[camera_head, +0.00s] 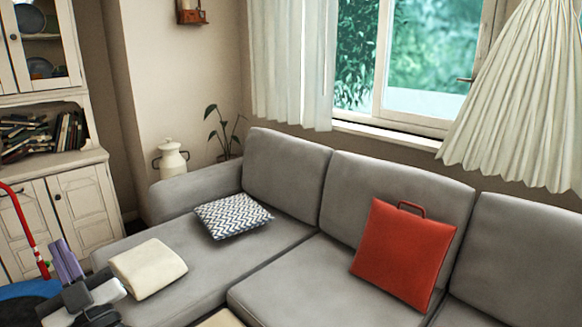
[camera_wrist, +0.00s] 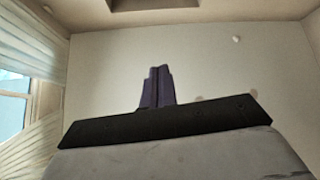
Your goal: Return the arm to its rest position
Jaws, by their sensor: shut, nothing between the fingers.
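My gripper (camera_head: 64,248) is at the lower left of the head view, with its purple fingers pointing up. In the wrist view the two fingers (camera_wrist: 160,72) stand side by side, closed together, with nothing between them. The wrist view looks up past the fingers to a plain wall and part of the ceiling. My gripper appears apart from the furniture. Most of my arm is outside the head view.
A grey sofa (camera_head: 290,268) fills the middle and right, holding a cream cushion (camera_head: 148,268), a zigzag cushion (camera_head: 232,214) and a red cushion (camera_head: 404,254). A white cabinet (camera_head: 82,205) stands left. A pleated lampshade (camera_head: 515,100) hangs upper right.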

